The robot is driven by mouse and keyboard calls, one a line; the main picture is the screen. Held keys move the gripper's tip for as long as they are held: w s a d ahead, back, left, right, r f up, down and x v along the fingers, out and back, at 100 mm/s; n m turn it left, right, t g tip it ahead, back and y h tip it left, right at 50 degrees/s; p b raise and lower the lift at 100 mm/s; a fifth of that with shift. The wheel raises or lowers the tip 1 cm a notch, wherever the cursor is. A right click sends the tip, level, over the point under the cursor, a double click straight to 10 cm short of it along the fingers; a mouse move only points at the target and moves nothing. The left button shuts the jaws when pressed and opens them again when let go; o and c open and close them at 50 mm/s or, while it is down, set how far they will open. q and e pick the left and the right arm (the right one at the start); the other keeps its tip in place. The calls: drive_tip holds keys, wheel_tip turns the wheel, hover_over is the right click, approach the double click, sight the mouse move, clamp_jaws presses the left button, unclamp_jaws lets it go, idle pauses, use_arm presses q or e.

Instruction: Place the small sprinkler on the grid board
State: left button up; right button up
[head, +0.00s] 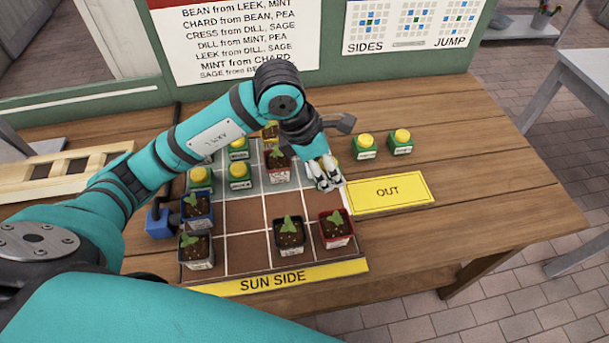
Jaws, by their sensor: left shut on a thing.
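My left gripper (325,173) is shut at the right edge of the grid board (247,215), by the OUT card. The thing between its fingers is mostly hidden, so I cannot make out what it is. Small green units with yellow tops, which may be the small sprinklers, stand on the board's left part, one of them here (239,176). Two more, one nearer (366,147) and one farther right (401,142), stand off the board to its right. My arm covers part of the board's back and left. My right gripper is not in view.
Potted seedlings stand on the board, including a front one (289,236), a red-potted one (335,229) and a back one (278,166). The yellow OUT card (390,192) lies right of the board. A blue object (158,222) is at left. The table's right side is clear.

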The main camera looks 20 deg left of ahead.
sight(314, 177)
use_arm(q)
wheel_tip(314, 177, down, 8)
drive_tip(key=shift+f+p, duration=0.25)
drive_tip(key=shift+p, duration=0.15)
drive_tip(key=shift+f, duration=0.1)
drive_tip(key=o, duration=1.3)
drive_tip(key=shift+c, duration=0.2)
drive_tip(key=v, duration=1.2)
drive_tip(key=shift+s+a+b, duration=0.1)
drive_tip(key=shift+b, duration=0.3)
